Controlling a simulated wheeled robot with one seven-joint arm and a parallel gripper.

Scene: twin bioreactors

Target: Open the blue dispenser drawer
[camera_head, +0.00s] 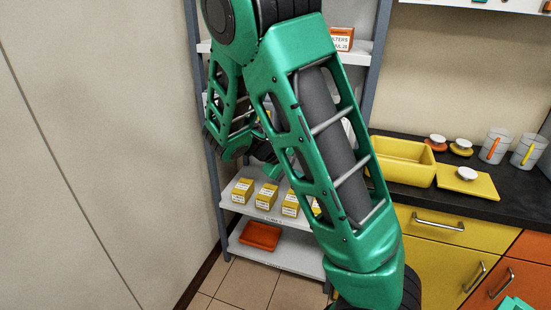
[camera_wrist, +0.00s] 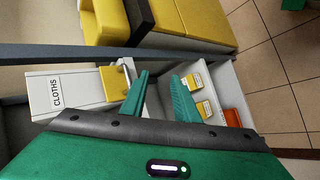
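I see no blue drawer in either view. In the wrist view, a white box labelled CLOTHS (camera_wrist: 58,92) lies sideways in the picture, with a yellow front (camera_wrist: 113,84) at its right end. It looks like a dispenser with a yellow drawer; whether it has a blue twin cannot be seen. My gripper (camera_wrist: 160,76) is open, its two green fingers apart with nothing between them. The yellow front is just left of the left finger. In the head view, my green arm covers the middle of the shelf and hides much of what stands there.
A grey-framed shelf (camera_head: 213,190) holds several small yellow boxes (camera_head: 266,196), with an orange tray (camera_head: 261,236) on the lowest board. At right, a dark counter (camera_head: 480,208) carries a yellow bin (camera_head: 402,172) above yellow drawers (camera_head: 450,231). Tiled floor (camera_head: 272,290) is clear before the shelf.

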